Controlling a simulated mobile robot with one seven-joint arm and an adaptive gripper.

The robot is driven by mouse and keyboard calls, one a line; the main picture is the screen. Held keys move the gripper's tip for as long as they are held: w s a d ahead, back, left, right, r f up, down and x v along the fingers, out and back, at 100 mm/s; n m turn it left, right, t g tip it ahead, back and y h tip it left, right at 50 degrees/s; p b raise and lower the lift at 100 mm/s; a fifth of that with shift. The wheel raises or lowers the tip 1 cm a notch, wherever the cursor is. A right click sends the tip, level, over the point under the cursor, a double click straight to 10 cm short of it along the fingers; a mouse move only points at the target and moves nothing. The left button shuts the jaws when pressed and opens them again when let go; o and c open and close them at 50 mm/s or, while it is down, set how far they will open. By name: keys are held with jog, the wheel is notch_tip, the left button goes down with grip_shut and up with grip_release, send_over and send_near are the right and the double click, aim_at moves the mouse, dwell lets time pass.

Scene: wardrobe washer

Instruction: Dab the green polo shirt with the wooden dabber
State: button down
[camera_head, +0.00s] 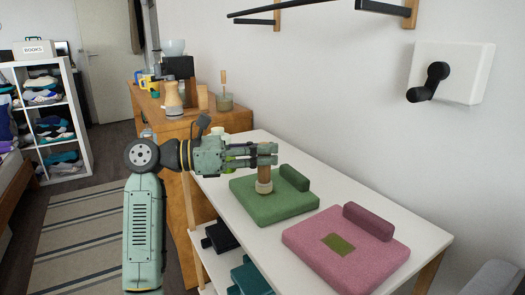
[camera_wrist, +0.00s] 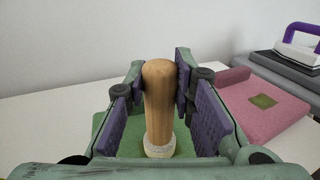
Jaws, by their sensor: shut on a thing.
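The green polo shirt (camera_head: 290,203) lies folded on the white table, with a rolled collar part at its far right side. It also shows in the wrist view (camera_wrist: 130,142), under my gripper. My gripper (camera_head: 270,154) is shut on the wooden dabber (camera_head: 264,177), which stands upright between the finger pads. In the wrist view the dabber (camera_wrist: 159,100) has a rounded wooden handle and a pale wide base. The base is at or just above the shirt; I cannot tell whether it touches. My fingers hide part of the handle.
A folded pink shirt (camera_head: 310,258) with an olive patch lies to the right on the white table (camera_head: 408,228). A wooden dresser (camera_head: 178,128) with bottles and jars stands behind. A white wall box with a black crank (camera_head: 480,72) is at upper right.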

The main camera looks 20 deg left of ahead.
jog(key=shift+f+b, duration=0.15)
jog(key=shift+b, duration=0.15)
dwell(0.4)
jog(key=shift+r+p, duration=1.85)
jog(key=shift+r, duration=1.7)
jog(key=shift+r, duration=0.15)
notch_tip(320, 180, up, 5)
jog(key=p, duration=0.3)
notch_tip(320, 180, down, 11)
jog(key=b, duration=0.8)
jog(key=shift+f+b, duration=0.7)
jog(key=shift+b, duration=0.15)
